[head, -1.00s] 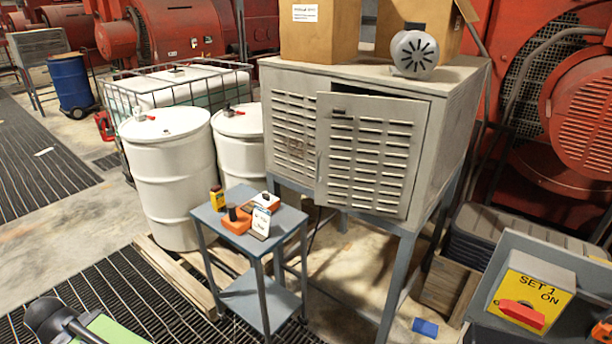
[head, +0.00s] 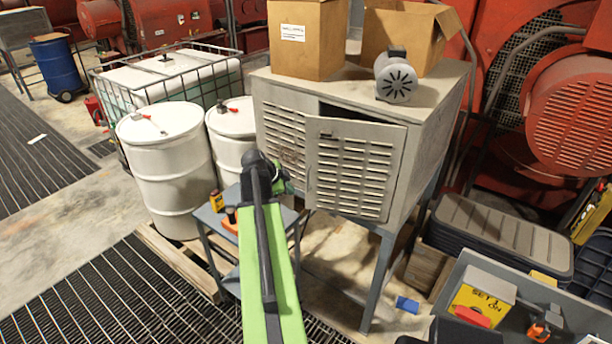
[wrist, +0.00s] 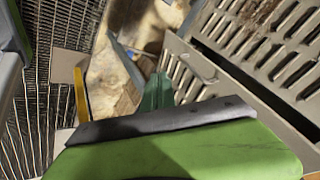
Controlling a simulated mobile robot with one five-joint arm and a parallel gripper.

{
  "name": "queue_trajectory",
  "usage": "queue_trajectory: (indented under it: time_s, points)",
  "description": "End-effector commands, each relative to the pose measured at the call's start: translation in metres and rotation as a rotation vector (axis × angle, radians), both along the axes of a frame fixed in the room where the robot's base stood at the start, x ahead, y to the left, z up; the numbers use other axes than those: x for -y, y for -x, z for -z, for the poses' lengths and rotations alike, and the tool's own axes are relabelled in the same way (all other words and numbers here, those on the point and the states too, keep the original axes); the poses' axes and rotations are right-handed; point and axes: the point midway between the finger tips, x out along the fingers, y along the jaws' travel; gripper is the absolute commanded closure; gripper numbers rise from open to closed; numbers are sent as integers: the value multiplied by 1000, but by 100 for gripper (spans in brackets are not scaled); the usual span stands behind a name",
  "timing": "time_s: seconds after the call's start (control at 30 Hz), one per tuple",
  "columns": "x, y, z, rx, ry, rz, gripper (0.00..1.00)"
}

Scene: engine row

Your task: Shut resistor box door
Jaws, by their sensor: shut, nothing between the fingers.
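The grey resistor box (head: 283,130) stands on legs, with louvred front panels. Its right-hand louvred door (head: 352,170) is ajar, with a dark gap along its top edge. In the wrist view, louvred metal (wrist: 185,75) is close on the right, with a dark gap beside it. My gripper (wrist: 157,92) is shut and empty, its green fingers pointing away beside the louvred metal. In the head view my gripper (head: 284,184) is mostly hidden behind my wrist, near the door's left edge. I cannot tell whether it touches the door.
Two cardboard boxes (head: 305,40) and a grey motor-like part (head: 395,78) sit on top of the box. White drums (head: 165,165) stand left. A small table (head: 213,222) is behind my arm.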

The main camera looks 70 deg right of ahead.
Motion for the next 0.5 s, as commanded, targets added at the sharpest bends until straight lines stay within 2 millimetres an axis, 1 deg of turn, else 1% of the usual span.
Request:
queue_trajectory:
  time_s: [0.03, 0.1, 0.27, 0.37, 0.5]
  points:
    - [8, 10, -6, 10, 12, 34, 100]
    - [11, 15, -6, 17, 22, 53, 100]
    - [12, 15, -1, 19, 22, 55, 100]
    - [17, 16, 7, 19, 21, 54, 100]
    - [28, 20, 26, 18, 21, 54, 100]
